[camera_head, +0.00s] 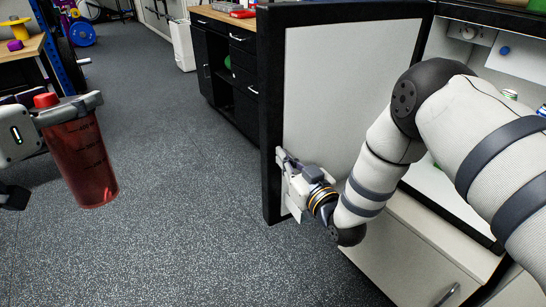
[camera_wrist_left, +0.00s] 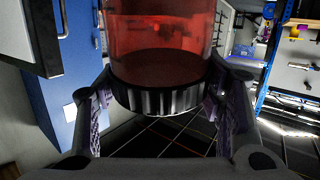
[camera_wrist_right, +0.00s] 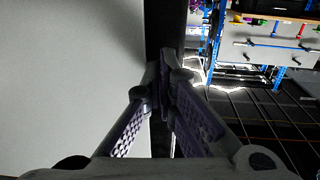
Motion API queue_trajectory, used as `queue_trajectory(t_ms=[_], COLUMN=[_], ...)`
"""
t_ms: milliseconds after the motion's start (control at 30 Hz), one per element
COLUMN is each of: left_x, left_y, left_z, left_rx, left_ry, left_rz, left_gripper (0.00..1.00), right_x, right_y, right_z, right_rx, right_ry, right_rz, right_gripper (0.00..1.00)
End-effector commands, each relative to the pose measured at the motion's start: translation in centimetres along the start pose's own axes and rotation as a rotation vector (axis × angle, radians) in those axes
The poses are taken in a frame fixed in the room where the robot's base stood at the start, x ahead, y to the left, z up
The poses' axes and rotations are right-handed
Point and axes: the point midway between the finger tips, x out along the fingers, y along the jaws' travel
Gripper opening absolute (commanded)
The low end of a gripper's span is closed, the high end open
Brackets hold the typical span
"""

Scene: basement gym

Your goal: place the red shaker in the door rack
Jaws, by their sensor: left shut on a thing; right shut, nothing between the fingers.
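The red shaker (camera_head: 82,160) is a translucent red cup with a small red cap, hanging slightly tilted above the floor at the left of the head view. My left gripper (camera_head: 72,108) is shut around its lid end; in the left wrist view the shaker (camera_wrist_left: 160,45) shows its dark ribbed collar between the fingers. The fridge door (camera_head: 345,85) stands open, with a black edge and pale inner panel; no rack is discernible on it. My right gripper (camera_head: 284,170) is shut and empty at the door's lower free edge; its fingertips meet in the right wrist view (camera_wrist_right: 165,78).
The fridge interior (camera_head: 445,185) is at the right, partly hidden by my right arm. A black cabinet with a wooden top (camera_head: 222,60) stands behind the door. A weight rack (camera_head: 62,50) is at the upper left. Open speckled floor lies between shaker and door.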

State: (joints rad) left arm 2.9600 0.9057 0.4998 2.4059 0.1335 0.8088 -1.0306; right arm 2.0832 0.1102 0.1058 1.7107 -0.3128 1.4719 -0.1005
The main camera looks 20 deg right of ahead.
Motion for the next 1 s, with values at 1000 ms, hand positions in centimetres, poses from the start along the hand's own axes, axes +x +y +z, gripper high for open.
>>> queue_trajectory(t_ms=[1000], left_x=[3.5], left_y=[-0.9], left_z=[11.0], left_rx=[-0.036], left_ry=[-0.128], left_rz=[0.000], left_gripper=[0.01], right_x=[11.7], right_y=[0.0], right_z=[0.8], right_rx=[-0.002], right_ry=[-0.004], right_rz=[0.240], right_gripper=[0.00])
